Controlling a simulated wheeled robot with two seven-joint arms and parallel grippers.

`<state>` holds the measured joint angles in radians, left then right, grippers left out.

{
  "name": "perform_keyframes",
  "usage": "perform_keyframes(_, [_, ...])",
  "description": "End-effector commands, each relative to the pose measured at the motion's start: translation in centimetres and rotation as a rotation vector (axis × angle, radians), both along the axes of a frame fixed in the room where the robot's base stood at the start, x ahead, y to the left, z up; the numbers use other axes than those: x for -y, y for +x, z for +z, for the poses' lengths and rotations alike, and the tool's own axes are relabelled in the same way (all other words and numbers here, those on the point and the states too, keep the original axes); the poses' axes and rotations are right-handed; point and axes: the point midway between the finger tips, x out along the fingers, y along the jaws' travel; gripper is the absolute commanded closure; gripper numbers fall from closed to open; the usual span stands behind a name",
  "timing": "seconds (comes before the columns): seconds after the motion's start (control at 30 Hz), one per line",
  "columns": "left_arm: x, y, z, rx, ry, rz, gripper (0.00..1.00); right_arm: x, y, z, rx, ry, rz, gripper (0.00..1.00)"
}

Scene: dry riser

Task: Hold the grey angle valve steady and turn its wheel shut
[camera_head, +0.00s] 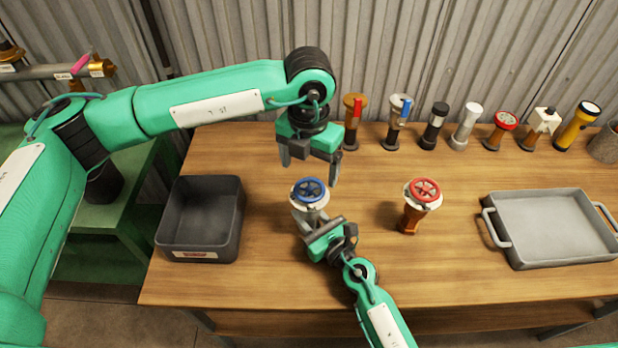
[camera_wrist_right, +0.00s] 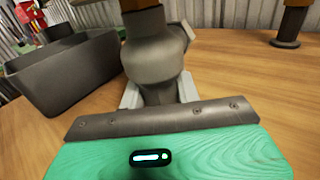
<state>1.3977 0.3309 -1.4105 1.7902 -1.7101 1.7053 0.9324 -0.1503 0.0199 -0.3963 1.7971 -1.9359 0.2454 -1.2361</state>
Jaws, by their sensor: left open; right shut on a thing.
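The grey angle valve stands upright on the wooden table in the head view, with a blue wheel (camera_head: 310,190) on top. Its grey body (camera_wrist_right: 155,52) fills the middle of the right wrist view. My right gripper (camera_head: 303,222) is shut on the valve's body from the front, low down. My left gripper (camera_head: 310,168) is open, pointing down, above and just behind the blue wheel, apart from it. The valve's lower body is mostly hidden by my right gripper in the head view.
A brass valve with a red wheel (camera_head: 424,192) stands to the right. A dark bin (camera_head: 240,225) is at left and a grey tray (camera_head: 552,262) at right. Several valves and torches, including a yellow torch (camera_head: 577,125), line the back edge. Table between is clear.

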Motion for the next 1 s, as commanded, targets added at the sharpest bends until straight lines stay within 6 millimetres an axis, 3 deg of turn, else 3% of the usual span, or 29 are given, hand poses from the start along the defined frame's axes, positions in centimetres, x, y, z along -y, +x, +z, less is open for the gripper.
perform_keyframes(0.1, [0.0, 0.1, 2.7, 0.003, -0.001, 0.0, 0.17, 0.0, 0.0, -0.1, -0.001, -0.001, 0.001, 1.0])
perform_keyframes(0.3, [0.0, 0.0, 5.5, 0.001, 0.0, 0.001, 0.17, 0.0, 0.0, -0.1, -0.001, -0.001, 0.001, 1.0])
perform_keyframes(0.8, [0.0, 0.0, 6.3, 0.0, 0.0, 0.0, 0.17, 0.0, 0.0, -0.1, -0.001, -0.001, 0.001, 1.0])
perform_keyframes(0.83, [0.0, 0.0, 6.3, 0.0, 0.0, 0.0, 0.17, 0.0, 0.0, -0.1, -0.001, -0.001, 0.001, 0.64])
perform_keyframes(0.93, [0.0, 0.0, 6.3, 0.0, 0.0, 0.0, 0.17, 0.0, 0.0, 0.0, -0.001, -0.001, 0.001, 0.44])
perform_keyframes(1.0, [0.0, 0.0, 6.3, 0.0, 0.0, 0.0, 0.17, 0.0, 0.0, 0.0, -0.001, -0.001, 0.001, 0.42])
